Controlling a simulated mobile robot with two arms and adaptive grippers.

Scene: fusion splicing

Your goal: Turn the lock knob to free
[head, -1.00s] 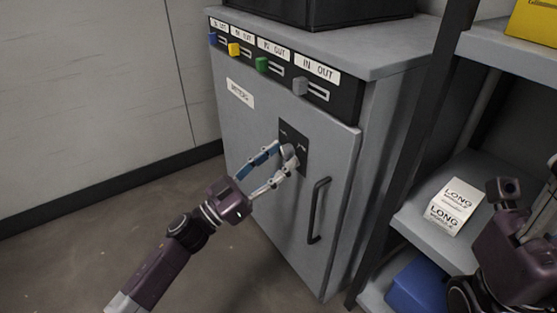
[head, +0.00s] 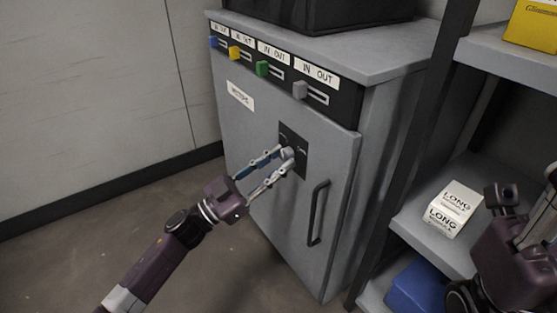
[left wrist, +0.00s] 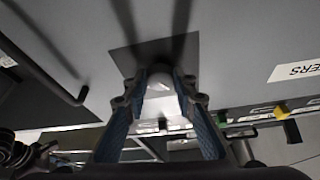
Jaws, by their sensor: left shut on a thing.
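The lock knob (head: 287,153) is a small light grey knob on a dark plate (head: 300,141) on the grey cabinet door (head: 262,125). My left gripper (head: 284,160) has its fingers around the knob, one on each side. The left wrist view also shows the knob (left wrist: 160,78) between the fingertips (left wrist: 158,92), in front of the dark plate. The fingers hide part of the knob and its markings, so I cannot read its setting. My right gripper (head: 503,195) is at the right edge by the shelf, away from the cabinet, and its jaws are unclear.
A black vertical handle (head: 317,212) is below right of the knob. Coloured sliders run along the cabinet's top, including a green one (head: 262,68). A shelf unit at right holds a white LONG box (head: 453,207) and a blue bin (head: 417,287). Floor at left is clear.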

